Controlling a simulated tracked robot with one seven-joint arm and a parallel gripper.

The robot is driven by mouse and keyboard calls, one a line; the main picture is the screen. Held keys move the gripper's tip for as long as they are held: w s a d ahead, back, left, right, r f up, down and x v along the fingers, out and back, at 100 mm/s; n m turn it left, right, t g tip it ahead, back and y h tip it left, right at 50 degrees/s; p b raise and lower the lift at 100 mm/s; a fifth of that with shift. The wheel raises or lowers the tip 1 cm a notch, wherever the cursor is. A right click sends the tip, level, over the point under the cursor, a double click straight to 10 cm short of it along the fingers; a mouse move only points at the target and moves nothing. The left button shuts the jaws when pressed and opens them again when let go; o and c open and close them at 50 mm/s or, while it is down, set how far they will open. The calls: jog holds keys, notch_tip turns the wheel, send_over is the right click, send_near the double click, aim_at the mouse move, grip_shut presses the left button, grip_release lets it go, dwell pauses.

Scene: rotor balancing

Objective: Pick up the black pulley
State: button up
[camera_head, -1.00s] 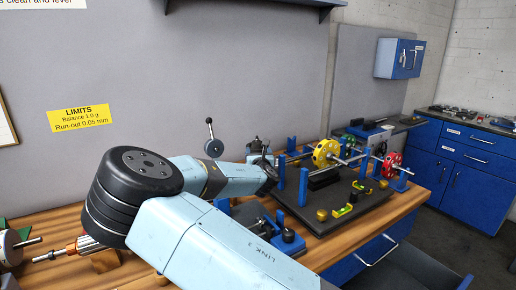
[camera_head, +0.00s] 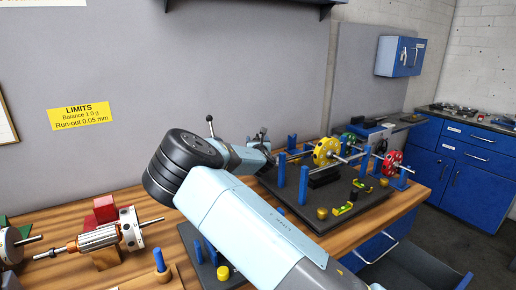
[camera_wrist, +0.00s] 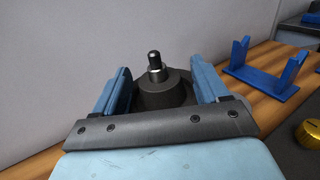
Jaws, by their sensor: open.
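In the wrist view, a dark, round, stepped piece (camera_wrist: 160,97) that looks like the black pulley lies between the fingers of my gripper (camera_wrist: 163,80). A short dark post with a silver band rises from its middle. The two blue fingers are apart, one on each side of it. I cannot tell whether they touch it. The palm edge hides its near lower part. In the head view, my gripper (camera_head: 268,161) is small and dark at the arm's end, by the back of the bench. The pulley cannot be made out clearly there.
Right of my gripper, a dark board (camera_head: 305,212) holds blue uprights and a shaft with a yellow wheel (camera_head: 326,151). A red wheel (camera_head: 392,163) is farther right. A copper-wound rotor (camera_head: 98,238) lies at left. A blue cradle (camera_wrist: 268,72) stands right of the fingers in the wrist view.

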jog(key=shift+w, duration=0.45)
grip_shut()
dwell(0.4)
jog(key=shift+r, duration=0.15)
